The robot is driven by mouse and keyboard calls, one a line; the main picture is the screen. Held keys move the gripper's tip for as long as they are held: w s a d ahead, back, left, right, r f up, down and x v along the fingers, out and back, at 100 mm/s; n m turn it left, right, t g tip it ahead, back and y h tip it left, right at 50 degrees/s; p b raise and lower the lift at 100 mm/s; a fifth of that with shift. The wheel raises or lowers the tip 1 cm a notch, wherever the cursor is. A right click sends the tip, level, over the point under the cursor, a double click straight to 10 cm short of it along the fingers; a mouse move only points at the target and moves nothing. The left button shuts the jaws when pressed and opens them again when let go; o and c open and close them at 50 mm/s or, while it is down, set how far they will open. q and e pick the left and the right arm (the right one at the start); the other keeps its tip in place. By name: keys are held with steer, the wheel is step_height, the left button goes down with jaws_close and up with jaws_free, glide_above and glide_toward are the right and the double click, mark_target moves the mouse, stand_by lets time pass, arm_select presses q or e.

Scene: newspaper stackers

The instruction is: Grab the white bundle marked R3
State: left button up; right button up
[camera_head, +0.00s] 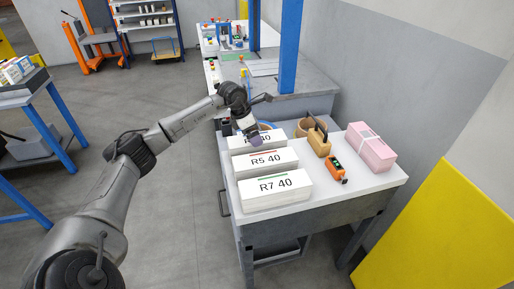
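Three white bundles lie in a row on a white-topped table (371,191). The nearest bundle (275,200) is marked R7 40 and the middle bundle (266,172) R5 40. My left gripper (254,139) points down at the left part of this farthest bundle. I cannot tell whether it touches the bundle, or whether its fingers are open. My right gripper is not in view.
A wooden-handled tool (318,141), an orange device (337,169) and a pink tied bundle (371,148) stand to the right on the table. Round brown containers (304,127) sit behind. A blue post (291,45) rises beyond, and a yellow panel (440,235) stands at right.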

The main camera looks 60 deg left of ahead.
arm_select(q)
steer(key=shift+b+x, duration=0.85)
steer(key=shift+x, duration=1.4)
steer(key=shift+w+d+f, duration=0.2)
steer(key=shift+w+f, duration=0.05)
steer(key=shift+f, duration=0.15)
steer(key=c, duration=1.6)
steer(key=shift+r, duration=0.2)
steer(key=shift+c, duration=0.3)
